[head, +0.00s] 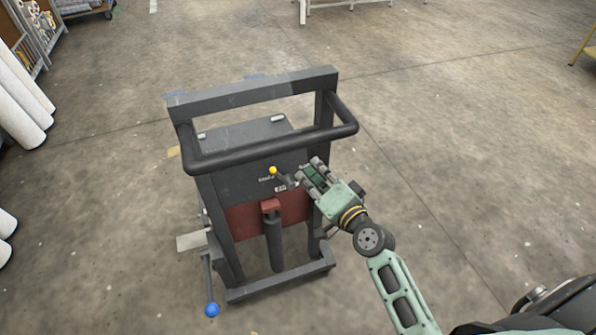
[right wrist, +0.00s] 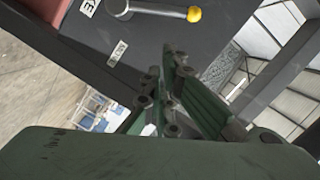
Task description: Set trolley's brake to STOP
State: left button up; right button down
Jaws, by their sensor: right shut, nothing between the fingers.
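The trolley (head: 258,184) is a dark grey wheeled unit with a push-bar handle, standing upright on the floor. A small lever with a yellow knob (head: 273,170) sticks out of its dark panel, beside small white labels. In the right wrist view the lever's metal arm and yellow knob (right wrist: 194,14) lie at the top, with a white label (right wrist: 118,53) below left. My right gripper (head: 303,172) is shut and empty, just right of the lever; I cannot tell whether it touches it. The label wording is too small to read surely. My left gripper is out of view.
A lever with a blue knob (head: 212,310) is low at the trolley's left. The handle bar (head: 270,147) arches above the panel. White rolls (head: 22,100) stand at the far left. Open concrete floor surrounds the trolley.

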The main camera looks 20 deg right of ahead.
aim_at(290, 176)
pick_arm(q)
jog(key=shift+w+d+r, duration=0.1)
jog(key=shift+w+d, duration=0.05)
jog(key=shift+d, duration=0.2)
pick_arm(e)
jog(key=shift+w+a+f, duration=0.45)
jog(key=shift+w+a, duration=0.15)
jog(key=shift+a, duration=0.2)
jog(key=shift+w+a+f, duration=0.4)
jog(key=shift+w+a, duration=0.15)
jog(key=shift+a, duration=0.2)
pick_arm(q)
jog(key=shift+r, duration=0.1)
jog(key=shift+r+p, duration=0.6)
jog(key=shift+p, duration=0.05)
pick_arm(e)
jog(key=shift+w+a+f+n, duration=0.15)
jog(key=shift+a+n, duration=0.35)
jog(key=shift+a, duration=0.5)
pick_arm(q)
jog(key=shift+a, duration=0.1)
